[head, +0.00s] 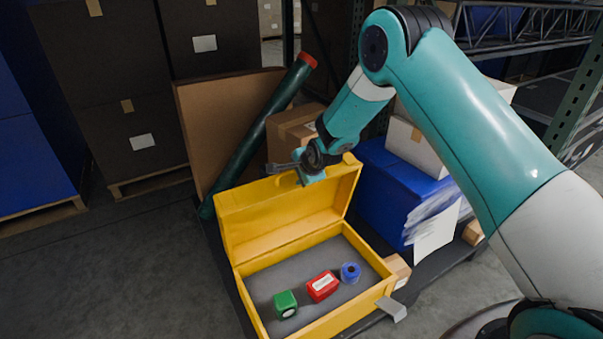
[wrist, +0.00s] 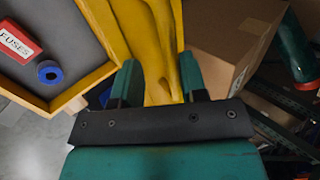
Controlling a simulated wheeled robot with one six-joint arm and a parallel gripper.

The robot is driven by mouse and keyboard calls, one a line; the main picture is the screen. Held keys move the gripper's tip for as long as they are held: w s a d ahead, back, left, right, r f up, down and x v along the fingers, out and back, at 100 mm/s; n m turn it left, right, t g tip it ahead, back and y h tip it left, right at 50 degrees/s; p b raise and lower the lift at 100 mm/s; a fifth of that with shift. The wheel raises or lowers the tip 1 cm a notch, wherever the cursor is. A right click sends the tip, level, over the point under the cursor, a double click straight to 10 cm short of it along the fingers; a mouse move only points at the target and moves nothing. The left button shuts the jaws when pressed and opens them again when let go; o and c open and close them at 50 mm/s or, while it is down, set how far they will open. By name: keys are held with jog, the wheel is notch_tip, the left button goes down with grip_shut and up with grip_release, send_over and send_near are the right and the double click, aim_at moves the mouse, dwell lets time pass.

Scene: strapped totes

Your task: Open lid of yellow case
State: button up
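The yellow case (head: 372,300) is open on a dark pallet. Its lid (head: 290,205) stands up at the back, leaning slightly away from the case opening. The grey interior holds a green block (head: 285,304), a red box (head: 322,286) and a blue ring-shaped roll (head: 350,272). The red box is labelled FUSES in the wrist view (wrist: 17,42). My gripper (head: 300,172) is at the top edge of the lid. In the wrist view my gripper (wrist: 160,82) has its fingers apart, with yellow lid (wrist: 160,55) showing between them. Whether either finger touches it is unclear.
A dark green tube with a red cap (head: 260,130) leans behind the case by a brown panel (head: 205,120). Cardboard boxes (head: 292,130) and a blue tote (head: 390,185) stand behind and to the right. Open floor (head: 110,270) lies to the left.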

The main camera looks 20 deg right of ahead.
jog(key=p+v, duration=0.2)
jog(key=v, duration=1.5)
jog(key=shift+s, duration=0.15)
jog(key=shift+r, duration=0.15)
jog(key=s+a+r+n+g+y, duration=0.1)
jog(key=s+a+r+n+g, duration=0.25)
jog(key=s+n, duration=0.5)
jog(key=s+a+r+n+g+y, duration=0.1)
jog(key=s+a+r+n+g, duration=0.15)
jog(key=s+r+n, duration=0.65)
jog(key=s+a+r+n+g+y, duration=0.15)
jog(key=s+a+n, duration=0.3)
jog(key=s, duration=0.85)
notch_tip(320, 180, up, 18)
jog(key=s+d+n+p, duration=0.1)
jog(key=p, duration=1.7)
jog(key=shift+h+p, duration=0.35)
jog(key=shift+h, duration=0.1)
